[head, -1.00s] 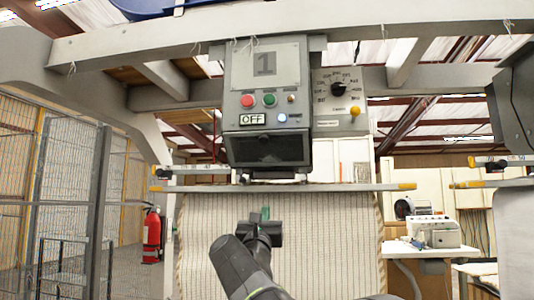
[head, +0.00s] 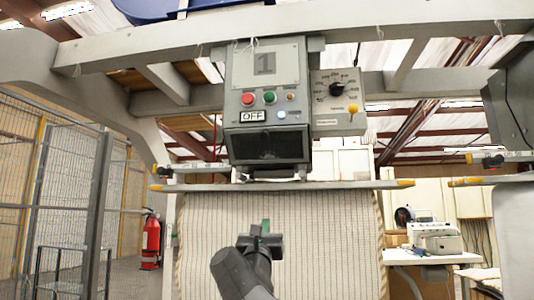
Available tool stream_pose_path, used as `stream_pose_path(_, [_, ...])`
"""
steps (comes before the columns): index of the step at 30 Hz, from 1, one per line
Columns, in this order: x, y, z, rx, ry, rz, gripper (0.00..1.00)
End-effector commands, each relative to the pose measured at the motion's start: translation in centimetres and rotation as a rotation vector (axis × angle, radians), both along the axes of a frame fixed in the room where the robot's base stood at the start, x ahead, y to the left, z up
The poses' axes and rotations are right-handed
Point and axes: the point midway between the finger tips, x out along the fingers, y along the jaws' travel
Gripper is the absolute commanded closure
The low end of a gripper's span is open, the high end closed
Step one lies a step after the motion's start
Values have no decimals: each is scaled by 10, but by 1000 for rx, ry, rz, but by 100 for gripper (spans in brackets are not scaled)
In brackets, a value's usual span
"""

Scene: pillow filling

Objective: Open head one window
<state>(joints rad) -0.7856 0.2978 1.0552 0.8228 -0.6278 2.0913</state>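Head one (head: 265,75) is the grey box marked "1", hung from the overhead frame, with a red button, a green button and an "OFF" label. Its window (head: 268,147) is the dark tilted pane at the bottom of the box. It looks shut. My gripper (head: 265,230) is below the window, in front of the striped pillow cloth, and apart from the box. The arm hides most of it, so I cannot tell how its fingers stand. A green part shows at its tip.
A grey bar with yellow ends (head: 283,186) runs across under the head. A dial panel (head: 337,103) is to the right of the box. A wire fence (head: 60,200) and a fire extinguisher (head: 151,240) stand at left. A sewing machine (head: 433,236) sits on a table at right.

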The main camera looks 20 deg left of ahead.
Motion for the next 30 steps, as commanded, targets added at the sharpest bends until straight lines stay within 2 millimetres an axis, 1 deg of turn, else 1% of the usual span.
stream_pose_path(1, [1,0,-7,0,0,0,100])
stream_pose_path(30, [8,2,-70,0,0,0,100])
